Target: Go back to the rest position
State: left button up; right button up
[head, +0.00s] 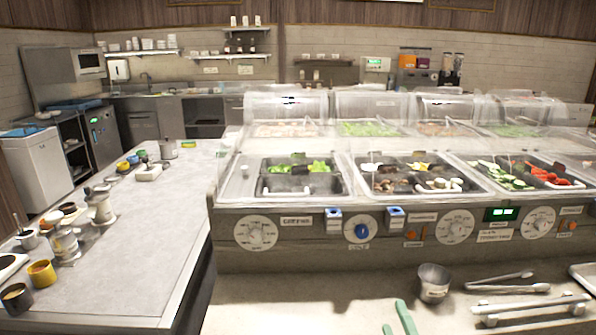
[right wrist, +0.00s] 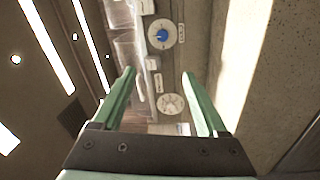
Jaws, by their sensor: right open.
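My right gripper (head: 394,314) shows at the bottom edge of the head view as two green fingertips over the front counter. In the right wrist view its green fingers (right wrist: 159,73) stand wide apart with nothing between them. Beyond them is the panel with a blue knob (right wrist: 160,34) and a white dial (right wrist: 171,104). My left gripper is in neither view.
The sauce-well station (head: 290,240) with food pans spans the front. A metal cup (head: 433,283), tongs (head: 500,281) and a rack (head: 530,306) lie on the counter right of my gripper.

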jog(key=s+a+f+m+g+y+p, duration=0.1)
jog(key=s+f+m+g+p, duration=0.3)
jog(key=s+f+m+g, duration=0.5)
jog(key=s+f+m, duration=0.5)
jog(key=s+f, duration=0.7)
jog(key=shift+s+a+y, duration=0.3)
jog(key=shift+s+y, duration=0.05)
jog(key=shift+y, duration=0.05)
jog(key=shift+f, duration=0.1)
